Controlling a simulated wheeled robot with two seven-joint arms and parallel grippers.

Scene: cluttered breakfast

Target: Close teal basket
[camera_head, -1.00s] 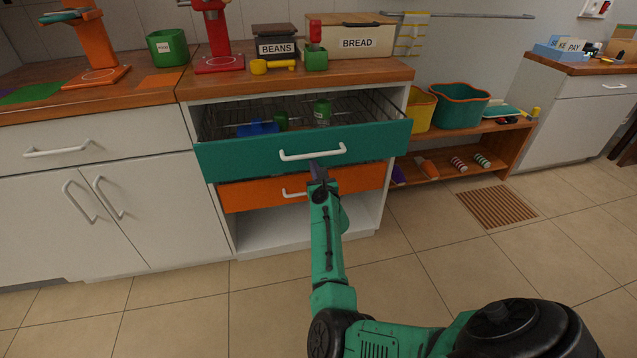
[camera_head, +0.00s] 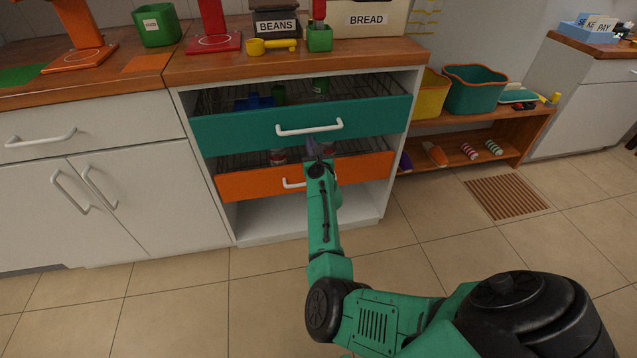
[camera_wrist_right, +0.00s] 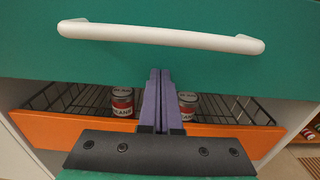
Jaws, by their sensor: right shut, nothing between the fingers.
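The teal basket (camera_head: 235,132) is a pull-out wire drawer with a teal front and a white bar handle (camera_head: 309,128). It is still pulled out some way from the white cabinet, with a blue item and green cans in it. My right gripper (camera_head: 318,149) is at the lower edge of the teal front, below the handle. In the right wrist view its purple fingers (camera_wrist_right: 158,98) are together and empty, with the teal front (camera_wrist_right: 160,63) just beyond and the handle above them. My left gripper is not in view.
An orange basket (camera_head: 245,186) sits below, partly pulled out, with cans (camera_wrist_right: 122,101) inside. The wooden counter (camera_head: 285,60) above holds several items. A low shelf (camera_head: 470,128) with a teal bin (camera_head: 475,92) stands to the right. The tiled floor in front is clear.

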